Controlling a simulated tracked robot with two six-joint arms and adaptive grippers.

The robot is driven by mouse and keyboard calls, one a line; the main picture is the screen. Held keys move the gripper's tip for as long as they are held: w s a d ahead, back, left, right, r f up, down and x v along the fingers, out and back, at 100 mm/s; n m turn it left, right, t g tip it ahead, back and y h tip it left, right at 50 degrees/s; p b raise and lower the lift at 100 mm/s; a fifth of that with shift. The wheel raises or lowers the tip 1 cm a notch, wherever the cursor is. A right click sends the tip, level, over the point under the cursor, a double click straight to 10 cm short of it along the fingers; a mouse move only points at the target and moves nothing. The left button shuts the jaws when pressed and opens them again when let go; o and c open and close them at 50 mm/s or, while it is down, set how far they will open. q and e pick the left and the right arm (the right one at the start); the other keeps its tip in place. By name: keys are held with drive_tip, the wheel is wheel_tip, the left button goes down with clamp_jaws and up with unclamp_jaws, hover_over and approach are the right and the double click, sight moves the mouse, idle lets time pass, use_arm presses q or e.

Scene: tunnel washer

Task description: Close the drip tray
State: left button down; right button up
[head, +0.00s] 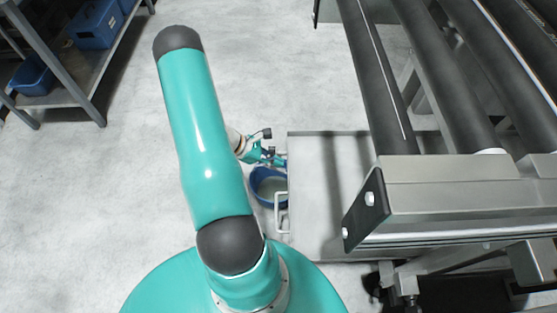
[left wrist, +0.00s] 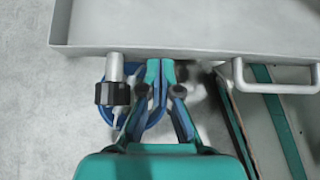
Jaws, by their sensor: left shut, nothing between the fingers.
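The drip tray (head: 308,185) is a shallow light grey metal tray sticking out from under the roller conveyor. It has a loop handle (head: 280,212) on its left side. In the left wrist view the tray's front wall (left wrist: 215,50) runs across the top, with the handle (left wrist: 275,86) to the right. My left gripper (head: 279,160) is shut and empty at the tray's handle side, away from the handle. Its fingertips (left wrist: 160,66) are right at the lower edge of that wall; I cannot tell whether they touch. My right gripper is not in view.
A blue round tub (head: 266,188) stands on the floor beside the tray. A grey stub with a black collar (left wrist: 112,93) is left of my fingers. Conveyor rollers (head: 440,75) and frame (head: 460,190) overhang the right. A shelf with blue bins (head: 93,25) is at upper left. Floor between is clear.

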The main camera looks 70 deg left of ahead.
use_arm(q)
drive_tip(key=shift+w+d, duration=0.2)
drive_tip(key=shift+w, duration=0.35)
